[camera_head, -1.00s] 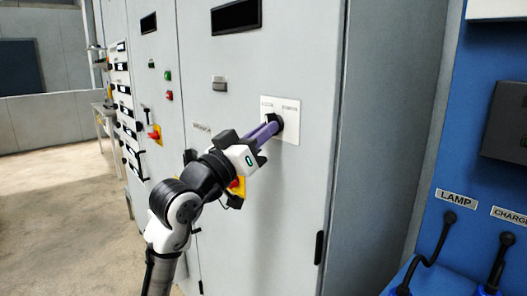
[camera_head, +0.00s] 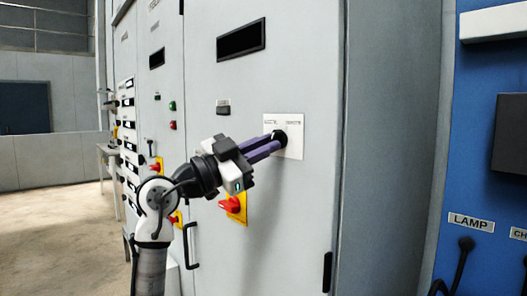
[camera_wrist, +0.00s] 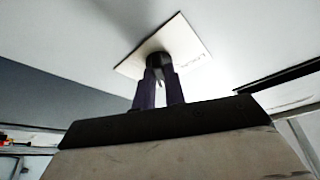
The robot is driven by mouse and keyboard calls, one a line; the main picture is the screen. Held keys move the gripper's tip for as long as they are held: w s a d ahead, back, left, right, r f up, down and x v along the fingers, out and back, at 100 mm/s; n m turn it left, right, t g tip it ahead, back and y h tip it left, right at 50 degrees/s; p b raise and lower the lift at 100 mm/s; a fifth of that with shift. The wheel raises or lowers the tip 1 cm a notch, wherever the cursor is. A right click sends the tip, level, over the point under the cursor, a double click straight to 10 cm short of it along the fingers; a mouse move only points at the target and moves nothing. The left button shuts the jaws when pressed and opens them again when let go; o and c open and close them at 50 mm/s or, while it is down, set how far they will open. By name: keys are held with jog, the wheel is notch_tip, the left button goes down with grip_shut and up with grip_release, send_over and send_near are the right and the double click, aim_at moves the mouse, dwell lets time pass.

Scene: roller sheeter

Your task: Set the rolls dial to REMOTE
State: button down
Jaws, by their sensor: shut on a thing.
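The rolls dial (camera_head: 281,136) is a black knob on a white label plate (camera_head: 296,148) on the grey cabinet door. LOCAL appears on the left of the plate and REMOTE on the right, both small and blurred. My gripper (camera_head: 275,142) reaches it from the left with its purple fingers, shut on the dial. In the wrist view the two fingers (camera_wrist: 159,88) close around the dark dial (camera_wrist: 158,62), with the plate (camera_wrist: 187,42) behind it. The fingers cover much of the knob, so I cannot tell where it points.
A red handle (camera_head: 230,205) on a yellow plate sits just below my gripper. A black door handle (camera_head: 190,245) is lower left. A dark display window (camera_head: 241,39) is above. A blue panel (camera_head: 478,180) with a LAMP label stands at the right.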

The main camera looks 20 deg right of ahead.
dwell(0.4)
jog(key=c, duration=1.5)
grip_release()
jog(key=shift+o, duration=0.2)
jog(key=b+v, duration=0.2)
jog(key=v, duration=1.1)
jog(key=shift+a+b, duration=0.4)
jog(key=shift+a, duration=0.05)
jog(key=shift+w+a, duration=0.1)
